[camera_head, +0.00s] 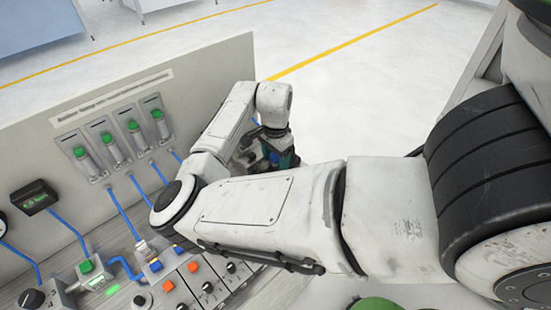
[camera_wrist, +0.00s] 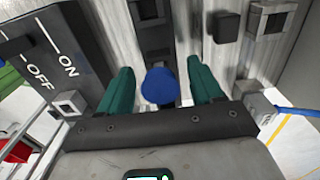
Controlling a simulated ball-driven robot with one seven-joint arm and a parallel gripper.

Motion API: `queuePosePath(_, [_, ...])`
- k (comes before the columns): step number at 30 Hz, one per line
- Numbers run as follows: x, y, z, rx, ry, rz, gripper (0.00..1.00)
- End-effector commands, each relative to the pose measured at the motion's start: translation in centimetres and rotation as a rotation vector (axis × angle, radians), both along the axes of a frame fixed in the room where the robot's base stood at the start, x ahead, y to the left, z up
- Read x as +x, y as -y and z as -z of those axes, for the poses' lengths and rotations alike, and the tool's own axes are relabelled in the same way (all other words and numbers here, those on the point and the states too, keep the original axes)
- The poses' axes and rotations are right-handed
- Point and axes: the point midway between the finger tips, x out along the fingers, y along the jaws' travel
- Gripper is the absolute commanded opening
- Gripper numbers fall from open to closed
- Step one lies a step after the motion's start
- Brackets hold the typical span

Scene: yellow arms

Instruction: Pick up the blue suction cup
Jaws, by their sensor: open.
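The blue suction cup (camera_wrist: 161,86) is round and shows in the wrist view, between the two green fingers of my gripper (camera_wrist: 163,82). The fingers stand apart, with a gap on each side of the cup, and neither visibly touches it. I cannot tell how deep the cup sits between them. In the head view my gripper (camera_head: 270,155) is at the end of my white arm, beside the right end of the panel, mostly hidden by the arm. The cup cannot be made out clearly there.
An upright panel (camera_head: 205,75) carries several green-topped cylinders (camera_head: 110,147) with blue hoses. A console with orange and black knobs (camera_head: 182,280) lies below. In the wrist view a dark ON/OFF block (camera_wrist: 55,55) stands left of the fingers and a blue-hosed fitting (camera_wrist: 258,100) right.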

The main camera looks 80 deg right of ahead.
Motion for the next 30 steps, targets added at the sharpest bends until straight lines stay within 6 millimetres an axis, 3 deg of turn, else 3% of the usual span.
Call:
queuePosePath(2, [0.00,0.00,-0.01,0.000,0.000,0.000,0.63])
queuePosePath(19, [-0.01,0.00,-0.05,0.000,0.000,0.000,0.09])
queuePosePath(30, [0.00,0.01,-0.49,0.000,0.000,0.001,0.09])
